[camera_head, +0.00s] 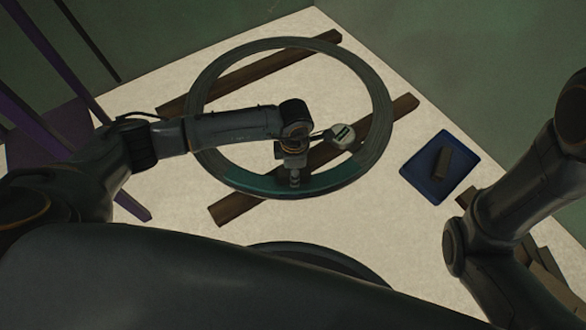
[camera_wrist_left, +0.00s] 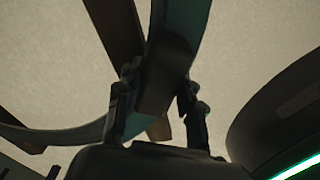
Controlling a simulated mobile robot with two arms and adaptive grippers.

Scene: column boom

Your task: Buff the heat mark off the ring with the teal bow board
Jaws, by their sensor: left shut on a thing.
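The large grey ring (camera_head: 208,80) lies flat across two wooden beams. Its near stretch has a teal tint (camera_head: 345,177); the teal also shows in the left wrist view (camera_wrist_left: 190,22). My left gripper (camera_head: 295,182) points down over this near stretch. In the left wrist view its fingers (camera_wrist_left: 158,108) are closed on a dark brown block (camera_wrist_left: 158,88), which lies over the ring's band. A dark patch shows on the band just beyond the block; I cannot tell whether it is a mark or shadow. Contact between block and ring is unclear. My right gripper is out of view.
The wooden beams (camera_head: 240,203) stick out past the ring on the pale floor. A blue tray (camera_head: 413,174) holding a brown block (camera_head: 443,161) is at the right. A purple frame (camera_head: 75,125) stands at the left. Boards (camera_head: 545,268) lie at lower right.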

